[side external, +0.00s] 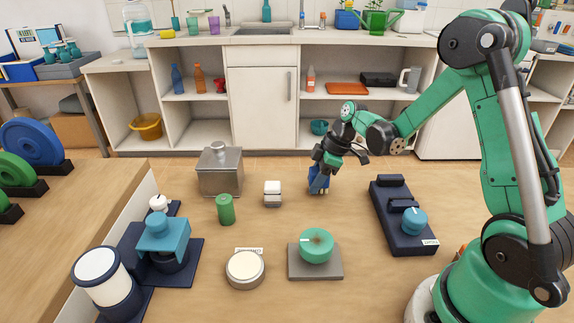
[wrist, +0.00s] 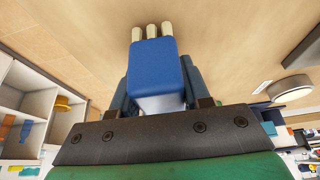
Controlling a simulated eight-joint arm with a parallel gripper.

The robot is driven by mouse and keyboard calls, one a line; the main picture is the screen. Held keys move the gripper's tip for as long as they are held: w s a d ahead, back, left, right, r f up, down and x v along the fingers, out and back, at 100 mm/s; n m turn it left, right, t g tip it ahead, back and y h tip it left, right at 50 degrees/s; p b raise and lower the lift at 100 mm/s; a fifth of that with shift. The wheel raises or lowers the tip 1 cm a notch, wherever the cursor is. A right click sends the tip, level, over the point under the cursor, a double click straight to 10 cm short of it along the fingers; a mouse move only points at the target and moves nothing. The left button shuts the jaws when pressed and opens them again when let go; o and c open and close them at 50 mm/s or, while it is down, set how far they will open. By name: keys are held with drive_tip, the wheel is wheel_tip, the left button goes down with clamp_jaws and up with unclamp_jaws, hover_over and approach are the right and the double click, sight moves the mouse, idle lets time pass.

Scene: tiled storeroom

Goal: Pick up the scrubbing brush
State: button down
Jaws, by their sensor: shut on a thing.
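The scrubbing brush (wrist: 158,66) has a blue body and cream bristle tufts at one end. In the wrist view it sits between the two dark blue fingers of my gripper (side external: 320,172), with the bristles pointing away from the palm. My gripper is shut on it. In the side view the brush (side external: 319,184) is a small blue shape under my gripper, near the back of the table. Whether it touches the tabletop there I cannot tell. Its inner end is partly hidden by the fingers.
A white and grey block (side external: 272,194), a green cylinder (side external: 225,210) and a grey metal canister (side external: 220,172) stand to the left. A dark tray (side external: 402,238) with a blue knob lies right. A green round knob (side external: 317,245) and a white disc (side external: 245,268) are in front.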

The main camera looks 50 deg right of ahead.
sight(317, 170)
wheel_tip(317, 170, up, 19)
drive_tip(key=shift+r, duration=0.15)
idle(0.4)
